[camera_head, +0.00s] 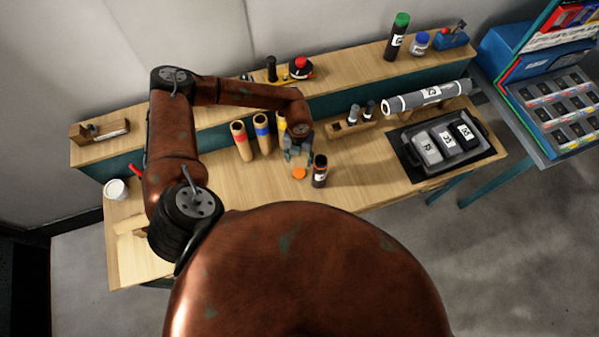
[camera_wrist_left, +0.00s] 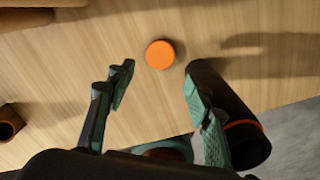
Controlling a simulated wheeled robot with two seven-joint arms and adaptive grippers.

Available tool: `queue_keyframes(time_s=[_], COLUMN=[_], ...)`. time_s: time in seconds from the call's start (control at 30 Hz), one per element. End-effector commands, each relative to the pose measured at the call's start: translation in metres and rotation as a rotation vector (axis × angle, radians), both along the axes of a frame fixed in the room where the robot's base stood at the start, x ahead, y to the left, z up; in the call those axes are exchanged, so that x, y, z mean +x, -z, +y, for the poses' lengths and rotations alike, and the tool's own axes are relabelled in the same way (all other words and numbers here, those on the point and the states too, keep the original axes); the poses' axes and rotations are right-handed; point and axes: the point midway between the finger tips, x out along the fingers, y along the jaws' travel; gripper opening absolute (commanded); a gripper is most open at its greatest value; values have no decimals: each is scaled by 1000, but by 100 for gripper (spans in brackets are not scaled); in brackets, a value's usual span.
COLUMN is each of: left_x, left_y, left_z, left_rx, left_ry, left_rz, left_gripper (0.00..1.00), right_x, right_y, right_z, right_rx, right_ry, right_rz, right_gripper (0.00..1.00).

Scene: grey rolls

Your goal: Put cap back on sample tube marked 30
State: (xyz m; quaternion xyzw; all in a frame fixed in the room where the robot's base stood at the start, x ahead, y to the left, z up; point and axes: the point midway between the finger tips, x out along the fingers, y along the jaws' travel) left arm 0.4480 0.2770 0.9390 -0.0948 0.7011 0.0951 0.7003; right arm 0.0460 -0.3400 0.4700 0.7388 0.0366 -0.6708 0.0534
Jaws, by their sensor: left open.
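The orange cap (camera_head: 299,173) lies flat on the wooden table. Just right of it stands a dark tube (camera_head: 320,171) with a white label; its number is too small to read. My left gripper (camera_head: 298,155) is open and empty, pointing down just behind the cap. In the left wrist view the cap (camera_wrist_left: 160,54) lies ahead of and between the open fingertips (camera_wrist_left: 157,82), not between the fingers. The dark tube (camera_wrist_left: 243,140), with an orange band, is partly hidden behind the right-hand finger. My right gripper is not in view.
A wooden holder (camera_head: 350,125) with small dark bottles is behind right. A black tray (camera_head: 408,160) holds labelled containers.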

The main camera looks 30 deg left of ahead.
Motion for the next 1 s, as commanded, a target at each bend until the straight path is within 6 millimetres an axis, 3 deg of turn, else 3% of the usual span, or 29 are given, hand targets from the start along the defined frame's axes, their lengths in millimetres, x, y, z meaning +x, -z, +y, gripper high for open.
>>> queue_keyframes(time_s=[0.23, 0.73, 1.0], left_x=[1, 1, 1], left_y=[38, 51, 92], left_z=[-1, -1, -1], left_rx=[0, 0, 0], left_ry=[2, 3, 2], left_rz=[0, 1, 1], left_gripper=[47, 47, 47], right_x=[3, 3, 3], right_y=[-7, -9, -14], right_z=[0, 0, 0], right_rx=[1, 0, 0], right_ry=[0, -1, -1], right_rz=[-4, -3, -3], right_gripper=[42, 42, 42])
